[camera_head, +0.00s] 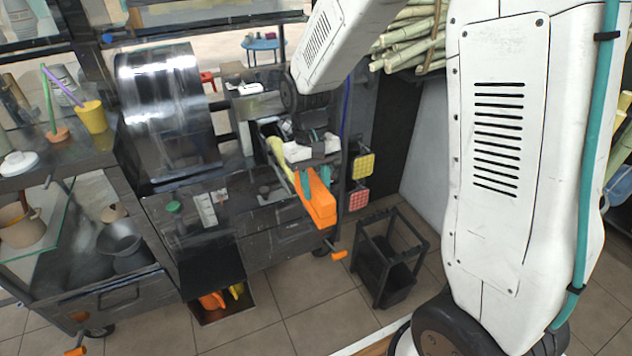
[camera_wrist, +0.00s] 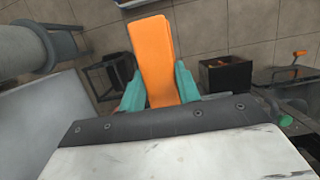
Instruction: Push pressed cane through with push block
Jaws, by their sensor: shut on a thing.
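The orange push block (camera_head: 318,200) is held between the teal fingers of my gripper (camera_head: 304,184), at the right end of the press counter. In the wrist view the push block (camera_wrist: 152,55) sticks out beyond the teal fingertips of my gripper (camera_wrist: 160,85). A pale green-yellow cane (camera_head: 279,158) lies just left of my gripper, slanting along the press side. Whether the block touches the cane cannot be told. The shiny metal press drum (camera_head: 165,110) stands to the left on the counter. The feed opening is hidden behind my wrist.
A dark open-frame stand (camera_head: 388,262) is on the tiled floor right of the counter. Cane stalks (camera_head: 412,40) are stacked at the top. A yellow cup (camera_head: 92,117) and a metal pot (camera_head: 120,240) stand at left. An orange crank handle (camera_head: 338,254) juts out below the block.

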